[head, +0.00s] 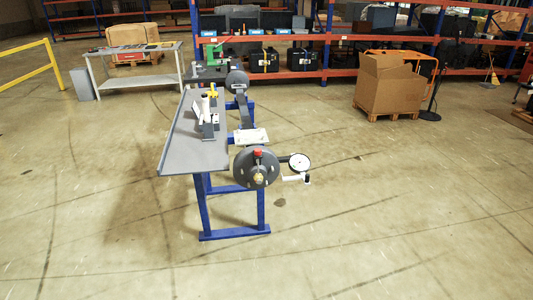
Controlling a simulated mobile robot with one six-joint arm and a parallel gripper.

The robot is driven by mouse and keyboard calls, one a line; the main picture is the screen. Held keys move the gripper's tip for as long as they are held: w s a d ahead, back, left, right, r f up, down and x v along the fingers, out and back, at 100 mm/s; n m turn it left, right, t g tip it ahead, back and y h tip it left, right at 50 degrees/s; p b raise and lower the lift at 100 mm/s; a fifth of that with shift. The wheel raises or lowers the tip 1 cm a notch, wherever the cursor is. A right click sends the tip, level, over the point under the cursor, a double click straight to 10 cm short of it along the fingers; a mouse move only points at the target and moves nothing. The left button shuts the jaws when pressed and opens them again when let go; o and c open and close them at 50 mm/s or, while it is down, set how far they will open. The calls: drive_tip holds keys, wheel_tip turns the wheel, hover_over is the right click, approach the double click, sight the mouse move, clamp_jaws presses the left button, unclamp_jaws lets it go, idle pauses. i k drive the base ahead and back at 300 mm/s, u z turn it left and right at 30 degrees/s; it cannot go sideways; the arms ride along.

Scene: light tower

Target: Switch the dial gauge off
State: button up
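The dial gauge (299,161) has a round white face with a dark rim. It sits at the right of a round dark grey disc (244,170) at the near end of a workbench, joined by a short dark arm. A small white part (295,179) with a dark end is just below the gauge. The gauge is too small to read, and I cannot tell which switch state it shows. The disc carries a red knob (257,153) and a brass-coloured fitting (258,178). My gripper is not in view.
The bench has a grey top (190,153) and blue legs (204,208). Behind it stand a grey side table (132,80), a cardboard box (388,83) on a pallet and loaded shelving (325,72). A yellow rail (40,55) is at left. The floor in front and at right is clear.

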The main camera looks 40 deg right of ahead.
sight(299, 163)
drive_tip(key=u, duration=1.6)
drive_tip(key=k, duration=0.1)
drive_tip(key=z, duration=2.65)
